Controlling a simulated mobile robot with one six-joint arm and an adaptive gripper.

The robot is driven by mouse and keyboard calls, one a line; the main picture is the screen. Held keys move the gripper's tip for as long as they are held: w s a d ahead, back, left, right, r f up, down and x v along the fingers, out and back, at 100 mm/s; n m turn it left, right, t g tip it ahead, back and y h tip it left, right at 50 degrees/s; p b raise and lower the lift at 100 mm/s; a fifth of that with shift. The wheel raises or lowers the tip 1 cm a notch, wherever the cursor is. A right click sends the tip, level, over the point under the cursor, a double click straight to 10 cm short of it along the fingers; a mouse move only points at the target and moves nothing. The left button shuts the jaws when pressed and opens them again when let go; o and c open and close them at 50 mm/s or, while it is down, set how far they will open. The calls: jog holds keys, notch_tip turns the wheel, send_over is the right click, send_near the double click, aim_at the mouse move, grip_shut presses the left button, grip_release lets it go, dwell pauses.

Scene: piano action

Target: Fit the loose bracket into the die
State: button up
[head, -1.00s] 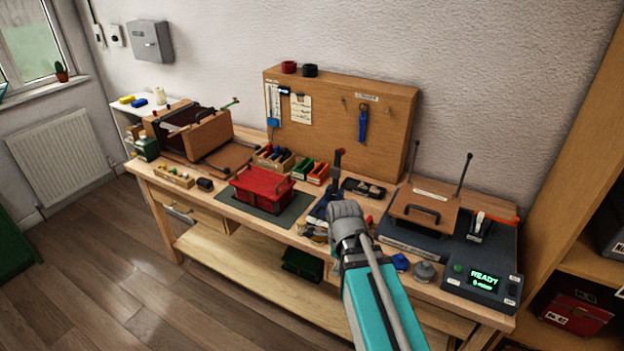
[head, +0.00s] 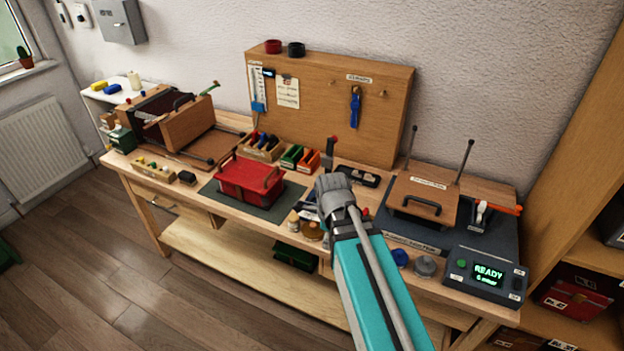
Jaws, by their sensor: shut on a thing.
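My gripper (head: 335,190) is at the end of my teal arm, over the front middle of the workbench. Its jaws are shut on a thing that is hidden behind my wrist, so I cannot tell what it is. An upright tool with an orange-red top (head: 331,146) stands just behind my gripper; most of its lower part is covered. I cannot make out the loose bracket or the die.
A red crate (head: 250,180) sits on a dark mat left of my gripper. A wooden-lidded machine (head: 425,193) and a READY display box (head: 487,273) are on the right. Small bins (head: 262,147) and a pegboard (head: 325,105) stand behind.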

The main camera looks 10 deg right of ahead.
jog(key=m+b, duration=0.2)
send_over(314, 205)
jog(key=shift+f, duration=0.8)
jog(key=shift+f, duration=0.25)
jog(key=shift+f+b, duration=4.05)
jog(key=shift+b, duration=0.05)
jog(key=shift+f+b, duration=0.6)
dwell(0.3)
jog(key=shift+s, duration=0.1)
jog(key=o, duration=1)
